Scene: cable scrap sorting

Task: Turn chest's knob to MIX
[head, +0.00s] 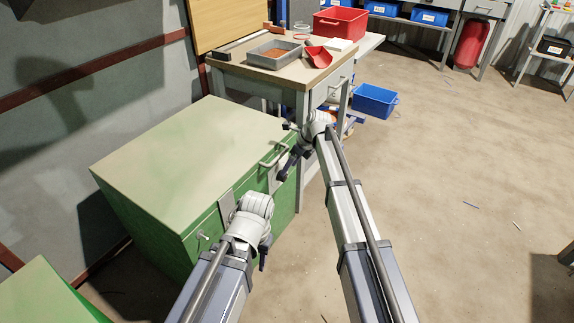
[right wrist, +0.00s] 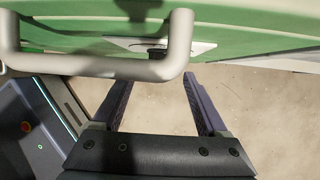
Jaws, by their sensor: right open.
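The green chest (head: 190,150) with a pale lid stands at left centre in the head view, lid closed. Its light bar handle (head: 273,155) is on the front near the right end. In the right wrist view the handle (right wrist: 100,66) crosses the top. Behind it, a white plate with a small dark part (right wrist: 158,52), possibly the knob, is partly hidden; no marks are legible. My right gripper (head: 289,164) is beside the handle; its fingers (right wrist: 157,88) are apart with nothing between them. My left gripper (head: 264,254) hangs before the chest front, its jaws unclear.
Another green box (head: 45,295) is at lower left. The floor at right is mostly clear.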

